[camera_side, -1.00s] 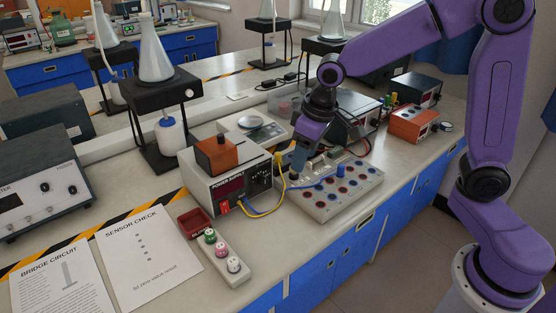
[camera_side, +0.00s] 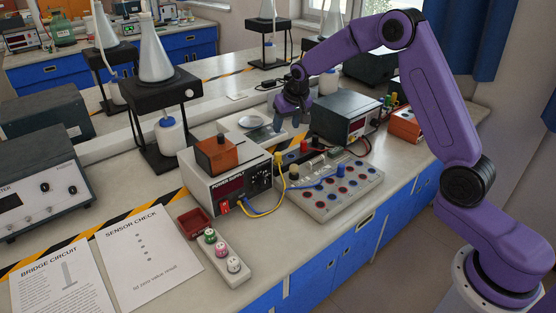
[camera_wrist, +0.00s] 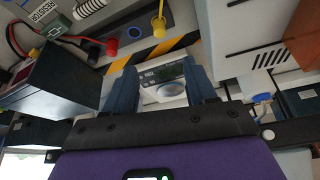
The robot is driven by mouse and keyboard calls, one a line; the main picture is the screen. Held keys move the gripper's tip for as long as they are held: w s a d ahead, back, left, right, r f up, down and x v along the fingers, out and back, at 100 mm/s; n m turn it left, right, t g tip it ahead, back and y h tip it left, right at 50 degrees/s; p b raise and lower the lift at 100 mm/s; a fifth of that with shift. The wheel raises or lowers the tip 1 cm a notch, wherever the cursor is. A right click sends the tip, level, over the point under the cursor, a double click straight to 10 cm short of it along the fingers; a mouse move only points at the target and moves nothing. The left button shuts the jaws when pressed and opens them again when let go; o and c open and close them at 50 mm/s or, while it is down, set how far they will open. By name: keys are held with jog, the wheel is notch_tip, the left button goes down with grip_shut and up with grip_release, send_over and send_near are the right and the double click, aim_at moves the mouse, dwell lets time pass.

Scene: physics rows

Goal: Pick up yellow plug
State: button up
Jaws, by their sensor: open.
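The yellow plug (camera_side: 279,159) stands at the end of a yellow lead, between the power supply (camera_side: 226,188) and the grey socket board (camera_side: 325,190). It also shows at the top of the wrist view (camera_wrist: 159,28). My gripper (camera_side: 291,130) is behind the plug, near the scale, with its fingers pointing down. In the wrist view my two fingers are apart (camera_wrist: 162,72) with nothing held between them. The plug is beyond the fingertips and not touched.
A scale with a round pan (camera_side: 250,122) is close to my gripper. A dark instrument box (camera_side: 345,118) is to its right. A red plug (camera_side: 304,146) and a blue plug (camera_side: 341,169) stand near the board. An orange block (camera_side: 217,154) sits on the power supply.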

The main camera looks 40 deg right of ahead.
send_over(279, 154)
jog(key=s, duration=0.2)
jog(key=f, duration=0.9)
jog(key=shift+w+a+f, duration=0.2)
jog(key=shift+a, duration=0.05)
jog(key=shift+x, duration=2.5)
jog(key=shift+s+f, duration=0.1)
jog(key=shift+s, duration=0.05)
grip_shut()
